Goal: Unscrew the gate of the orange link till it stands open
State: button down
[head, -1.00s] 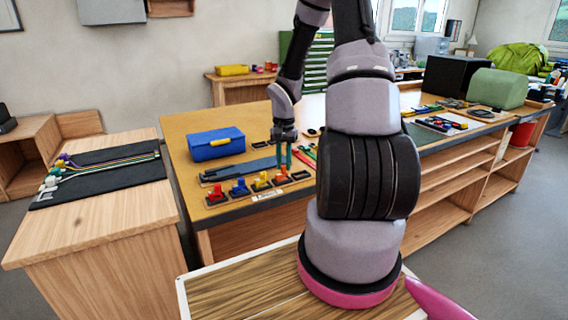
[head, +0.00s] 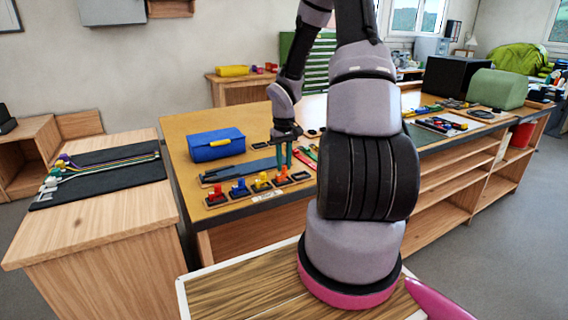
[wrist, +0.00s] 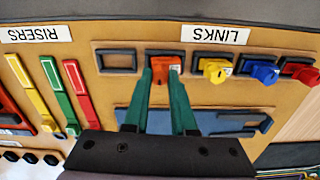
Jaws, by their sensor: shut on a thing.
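The orange link (wrist: 163,66) sits in a dark holder in the row by the LINKS label, between the fingers of my gripper (wrist: 163,72) in the wrist view. The green fingers reach down to either side of it, shut on it. The exact contact and the state of its gate are too small to tell. In the head view my gripper (head: 283,163) points down over the orange link (head: 282,177), which is partly hidden by the fingers.
Yellow (wrist: 216,70), blue (wrist: 262,73) and red (wrist: 300,72) links stand beside it in the wrist view. An empty holder (wrist: 118,61) lies on its other side. Coloured risers (wrist: 55,90) lie further left. A blue box (head: 216,144) stands behind the row.

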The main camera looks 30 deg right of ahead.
jog(key=n, duration=0.7)
dwell(0.3)
jog(key=n, duration=0.7)
jog(key=shift+r, duration=0.15)
jog(key=c, duration=0.7)
grip_release()
jog(key=shift+o, duration=0.2)
